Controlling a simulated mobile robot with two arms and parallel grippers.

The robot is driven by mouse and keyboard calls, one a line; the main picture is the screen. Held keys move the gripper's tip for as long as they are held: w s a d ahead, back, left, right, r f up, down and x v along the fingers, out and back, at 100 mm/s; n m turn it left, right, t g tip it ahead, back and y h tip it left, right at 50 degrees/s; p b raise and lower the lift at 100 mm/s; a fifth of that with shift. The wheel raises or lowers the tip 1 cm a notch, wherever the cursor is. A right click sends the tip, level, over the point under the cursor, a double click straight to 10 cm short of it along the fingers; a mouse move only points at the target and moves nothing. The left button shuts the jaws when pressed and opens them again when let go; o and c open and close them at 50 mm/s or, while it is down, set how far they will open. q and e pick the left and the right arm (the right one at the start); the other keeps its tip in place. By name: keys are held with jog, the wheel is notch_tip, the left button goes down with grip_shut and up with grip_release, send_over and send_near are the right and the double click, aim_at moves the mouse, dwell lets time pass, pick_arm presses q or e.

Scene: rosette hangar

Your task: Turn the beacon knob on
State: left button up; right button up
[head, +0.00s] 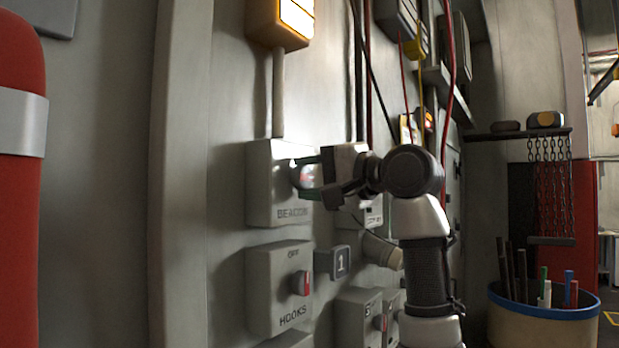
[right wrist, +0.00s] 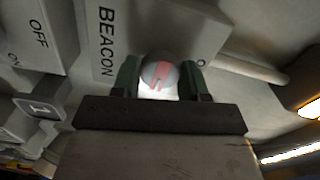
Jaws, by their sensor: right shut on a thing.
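The beacon box (head: 262,190) is a grey wall box marked BEACON, at the centre left of the head view. It also fills the top of the right wrist view (right wrist: 130,30). Its round knob (right wrist: 158,76) has a pale face with a red mark. My right gripper (head: 308,176) reaches the front of the box from the right. In the right wrist view its two green fingertips (right wrist: 160,80) are shut on the knob, one on each side. The knob is mostly hidden in the head view. A lit orange-yellow lamp (head: 282,22) sits above the box on a conduit. My left gripper is not in view.
The HOOKS box (head: 270,290), with a red-marked knob, sits just below. A plate numbered 1 (head: 333,263) and more switch boxes are beside it. Cables hang behind my right arm. A red cylinder (head: 20,190) stands at far left, a pen bucket (head: 540,318) at lower right.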

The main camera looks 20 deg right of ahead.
jog(key=o, duration=0.9)
jog(key=shift+d, duration=0.15)
jog(key=shift+s, duration=0.1)
jog(key=shift+s+d+f+b, duration=0.1)
jog(key=shift+s+d+b, duration=0.15)
jog(key=shift+b, duration=0.1)
jog(key=b+v, duration=0.3)
jog(key=v, duration=0.7)
jog(key=shift+b, duration=0.4)
